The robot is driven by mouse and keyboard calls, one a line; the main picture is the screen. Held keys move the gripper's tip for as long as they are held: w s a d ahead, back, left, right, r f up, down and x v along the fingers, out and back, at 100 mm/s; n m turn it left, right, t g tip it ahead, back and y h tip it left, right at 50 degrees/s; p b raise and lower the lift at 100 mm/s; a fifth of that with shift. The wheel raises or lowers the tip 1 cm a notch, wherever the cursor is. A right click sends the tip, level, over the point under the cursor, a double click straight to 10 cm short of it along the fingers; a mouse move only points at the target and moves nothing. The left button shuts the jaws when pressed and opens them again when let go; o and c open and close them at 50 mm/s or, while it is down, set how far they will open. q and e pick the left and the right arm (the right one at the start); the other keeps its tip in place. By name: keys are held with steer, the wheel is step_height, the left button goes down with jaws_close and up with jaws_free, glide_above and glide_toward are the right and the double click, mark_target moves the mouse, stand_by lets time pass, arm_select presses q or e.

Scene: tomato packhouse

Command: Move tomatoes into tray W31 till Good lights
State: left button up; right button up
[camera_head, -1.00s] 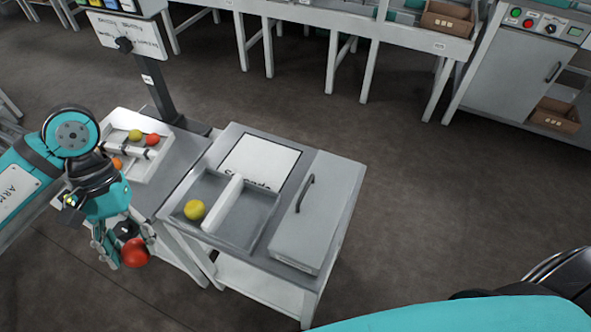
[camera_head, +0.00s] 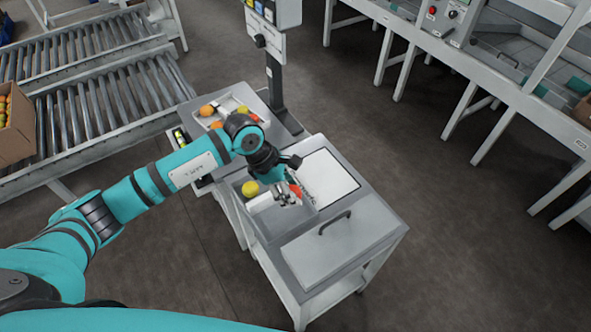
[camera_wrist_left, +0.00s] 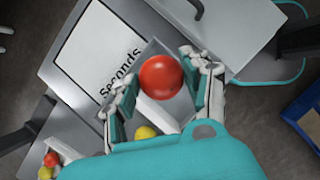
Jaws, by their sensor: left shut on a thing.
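My left gripper (camera_head: 288,194) is shut on a red tomato (camera_wrist_left: 161,76), which shows between its fingers in the left wrist view. The tomato (camera_head: 296,190) is partly hidden in the head view. The gripper is over the two-compartment bin in the grey cart (camera_head: 330,240), near its white divider (camera_wrist_left: 156,112). A yellow tomato (camera_head: 250,188) lies in the left compartment. A white tray (camera_head: 262,108) on the weighing stand holds several orange, red and yellow tomatoes. I cannot read a W31 label or tell whether a Good light is lit. My right gripper is out of view.
A "Seconds" sign (camera_wrist_left: 98,50) lies beside the bin. A handled lid (camera_head: 335,245) covers the cart's near right side. The display post (camera_head: 273,85) stands behind the tray. Roller conveyors (camera_head: 100,110) and a cardboard box (camera_head: 12,135) are at left. Floor to the right is open.

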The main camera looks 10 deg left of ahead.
arm_select(q)
steer(key=n, duration=0.1)
steer(key=w+n+t+p, duration=0.1)
steer(key=n, duration=0.1)
steer(key=shift+w+d+n+p, duration=0.25)
steer(key=shift+w+n+p, duration=0.05)
steer(key=shift+n+p, duration=0.1)
steer(key=shift+w+d+f+n+t+y+p, duration=0.1)
steer(key=shift+w+n+t+y+p, duration=0.15)
steer(key=shift+n, duration=0.3)
steer(key=shift+w+d+f+n+t+y+p, duration=0.15)
steer(key=shift+w+n+t+y, duration=0.15)
steer(key=shift+n, duration=0.55)
steer(key=f+b, duration=0.6)
steer(key=f, duration=0.2)
steer(key=shift+a, duration=0.2)
steer(key=shift+f+b, duration=0.6)
steer(key=shift+f, duration=0.15)
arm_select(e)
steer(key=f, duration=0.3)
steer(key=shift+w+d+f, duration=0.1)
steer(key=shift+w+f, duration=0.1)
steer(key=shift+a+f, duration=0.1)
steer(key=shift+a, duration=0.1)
arm_select(q)
steer(key=shift+f+b, duration=0.45)
steer(key=shift+f, duration=0.05)
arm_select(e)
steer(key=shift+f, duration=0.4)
